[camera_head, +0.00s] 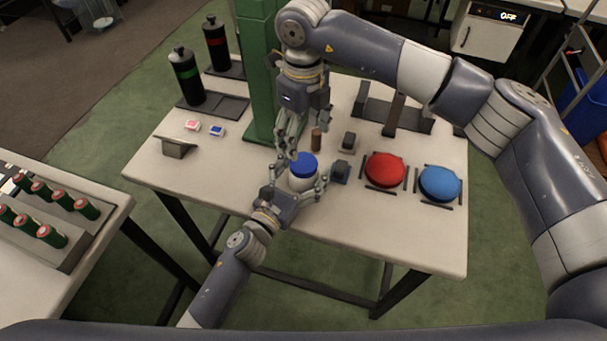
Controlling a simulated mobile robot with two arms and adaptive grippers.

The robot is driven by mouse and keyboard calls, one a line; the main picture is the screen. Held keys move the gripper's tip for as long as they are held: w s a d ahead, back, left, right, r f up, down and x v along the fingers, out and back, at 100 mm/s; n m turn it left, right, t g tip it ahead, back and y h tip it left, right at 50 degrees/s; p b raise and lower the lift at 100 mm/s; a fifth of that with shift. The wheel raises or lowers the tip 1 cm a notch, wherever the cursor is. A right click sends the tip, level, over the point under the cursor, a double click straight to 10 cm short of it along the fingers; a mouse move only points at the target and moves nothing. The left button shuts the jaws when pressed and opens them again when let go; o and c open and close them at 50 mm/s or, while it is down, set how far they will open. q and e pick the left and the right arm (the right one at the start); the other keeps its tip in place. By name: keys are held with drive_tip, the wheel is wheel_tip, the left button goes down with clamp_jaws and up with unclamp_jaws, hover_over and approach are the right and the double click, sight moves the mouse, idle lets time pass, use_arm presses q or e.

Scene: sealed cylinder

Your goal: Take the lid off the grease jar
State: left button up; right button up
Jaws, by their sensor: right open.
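The grease jar (302,184) is white with a blue lid (303,164) on top. It stands upright near the middle of the white table. My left gripper (296,186) comes from below with its fingers on both sides of the jar's white body. It looks shut on the body, though the contact is partly hidden. My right gripper (303,147) points down from above, just behind and over the lid. Its fingers are spread open, with nothing seen between them. The lid sits on the jar.
A green column (262,80) stands behind my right gripper. Red (385,168) and blue (440,183) round discs lie right of the jar. Small dark blocks (340,173) are close by. Two dark bottles (187,77) stand at the back left. The table's front right is clear.

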sight(303, 162)
use_arm(q)
clamp_jaws()
use_arm(e)
drive_tip(key=m, duration=1.2)
drive_tip(key=shift+m, duration=0.3)
drive_tip(key=m, duration=0.6)
drive_tip(key=shift+r+m, duration=0.1)
drive_tip(key=shift+m, duration=0.3)
drive_tip(key=m, duration=0.7)
drive_tip(key=shift+f+m, duration=0.4)
drive_tip(key=shift+f, duration=3.6)
